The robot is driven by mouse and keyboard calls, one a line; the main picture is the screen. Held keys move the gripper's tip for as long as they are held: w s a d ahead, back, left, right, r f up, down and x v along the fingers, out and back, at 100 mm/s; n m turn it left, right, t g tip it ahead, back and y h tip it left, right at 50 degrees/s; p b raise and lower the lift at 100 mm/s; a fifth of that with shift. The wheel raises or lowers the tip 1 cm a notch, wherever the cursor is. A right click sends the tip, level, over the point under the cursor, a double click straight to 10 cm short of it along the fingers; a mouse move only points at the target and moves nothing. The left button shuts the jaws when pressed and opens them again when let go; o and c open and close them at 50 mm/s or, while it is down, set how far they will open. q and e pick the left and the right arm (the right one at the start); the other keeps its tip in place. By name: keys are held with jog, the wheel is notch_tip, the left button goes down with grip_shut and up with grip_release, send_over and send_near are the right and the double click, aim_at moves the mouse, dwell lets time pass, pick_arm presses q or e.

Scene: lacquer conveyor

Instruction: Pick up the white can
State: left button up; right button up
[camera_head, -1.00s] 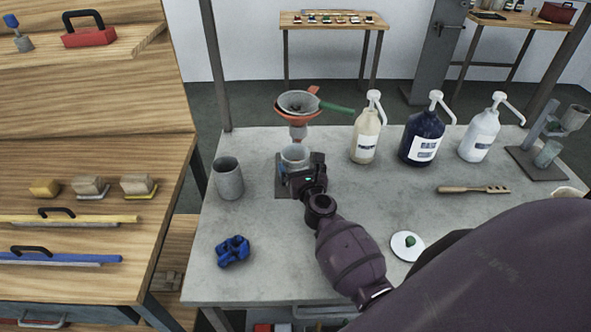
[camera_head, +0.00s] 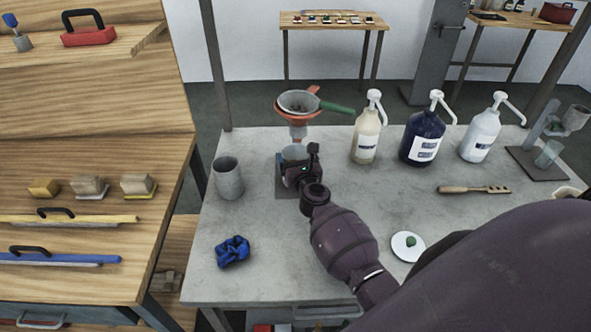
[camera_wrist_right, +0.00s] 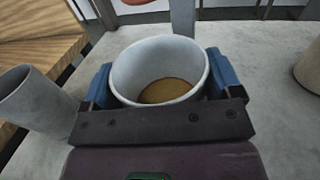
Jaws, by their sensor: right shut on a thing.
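The white can (camera_head: 293,152) is on the grey bench below the funnel; my right arm partly hides it in the head view. In the right wrist view the can (camera_wrist_right: 128,80) is upright and open, with amber stuff at its bottom. My right gripper (camera_head: 296,168) is shut on it, with blue fingers on either side of the can in the wrist view (camera_wrist_right: 162,84). Whether the can's base touches what is under it is hidden. My left gripper is not in view.
An orange-rimmed funnel (camera_head: 298,104) hangs just above the can. A grey cup (camera_head: 228,180) stands close to its left. Pump bottles (camera_head: 366,138) stand at the back right. Bare bench lies between.

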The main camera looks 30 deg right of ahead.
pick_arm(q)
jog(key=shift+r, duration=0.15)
pick_arm(e)
jog(key=shift+r, duration=0.15)
jog(key=shift+r+p, duration=0.75)
jog(key=shift+p, duration=0.05)
notch_tip(320, 180, up, 2)
jog(key=shift+r+p, duration=0.1)
jog(key=shift+p, duration=0.8)
pick_arm(q)
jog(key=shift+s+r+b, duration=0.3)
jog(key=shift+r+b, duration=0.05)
jog(key=shift+b, duration=0.45)
pick_arm(e)
jog(key=shift+f+v, duration=0.2)
jog(key=shift+v, duration=8.7)
jog(key=shift+a, duration=0.1)
